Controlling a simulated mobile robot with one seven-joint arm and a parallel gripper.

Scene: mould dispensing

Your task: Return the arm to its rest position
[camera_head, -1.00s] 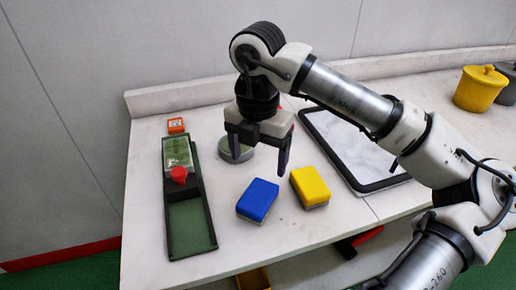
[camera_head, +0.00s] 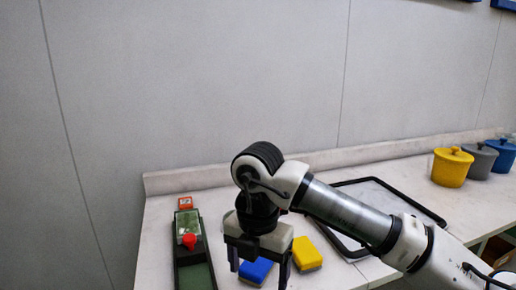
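My gripper (camera_head: 257,264) points down over the white worktop (camera_head: 156,240) at the lower middle of the view. Its two dark fingers are spread apart, with nothing seen between them except the blue block on the surface behind. My arm reaches in from the lower right with its wrist bent above the gripper. The blue block (camera_head: 256,271) is partly hidden by the fingers. A yellow block (camera_head: 307,253) lies just right of the gripper.
A dark tray (camera_head: 206,250) with a green part and a red knob (camera_head: 189,242) lies left of my gripper, an orange box (camera_head: 185,203) behind it. A black-framed panel (camera_head: 420,206) lies behind my arm. Yellow (camera_head: 450,170), grey (camera_head: 478,163) and blue (camera_head: 501,157) pots stand at right.

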